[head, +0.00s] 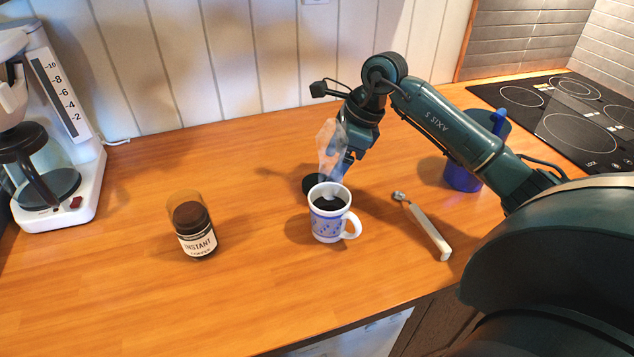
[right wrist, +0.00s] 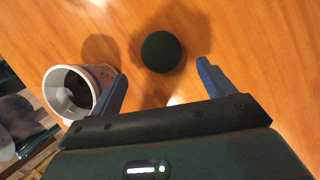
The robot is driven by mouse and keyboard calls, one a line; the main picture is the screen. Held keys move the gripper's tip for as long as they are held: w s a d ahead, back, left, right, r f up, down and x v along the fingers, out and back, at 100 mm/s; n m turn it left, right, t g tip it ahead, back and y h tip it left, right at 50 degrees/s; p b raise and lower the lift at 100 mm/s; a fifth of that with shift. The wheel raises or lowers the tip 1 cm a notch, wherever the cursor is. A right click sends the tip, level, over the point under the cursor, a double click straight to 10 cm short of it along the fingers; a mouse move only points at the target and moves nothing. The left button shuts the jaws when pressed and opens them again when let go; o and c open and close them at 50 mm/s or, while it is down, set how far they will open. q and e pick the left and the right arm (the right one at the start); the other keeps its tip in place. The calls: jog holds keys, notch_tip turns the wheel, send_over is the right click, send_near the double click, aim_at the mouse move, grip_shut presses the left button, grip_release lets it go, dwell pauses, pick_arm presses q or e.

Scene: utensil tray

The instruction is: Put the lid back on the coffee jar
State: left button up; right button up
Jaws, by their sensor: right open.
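The coffee jar (head: 195,232) stands upright and without a lid at the left of the counter, with an "INSTANT" label and dark coffee inside. The black round lid (head: 310,184) lies flat on the counter behind the mug, partly hidden by it in the head view. In the right wrist view the lid (right wrist: 161,51) lies just beyond and between my open fingertips. My right gripper (head: 338,163) is open and empty above the counter by the lid, its fingers partly veiled by steam; it also shows in the right wrist view (right wrist: 160,80). My left gripper is not in view.
A steaming white-and-blue mug (head: 328,228) of dark coffee stands close to my right gripper, beside one finger. A spoon (head: 428,229) lies to its right. A blue pot (head: 463,176), a cooktop (head: 520,97) and a coffee maker (head: 85,160) stand farther out. Counter between jar and mug is clear.

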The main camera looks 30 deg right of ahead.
aim_at(319, 182)
jog(key=x, duration=0.2)
jog(key=p+x, duration=0.1)
jog(key=x, duration=0.2)
jog(key=shift+w+a, duration=0.1)
jog(key=shift+w, duration=0.15)
jog(key=c, duration=1)
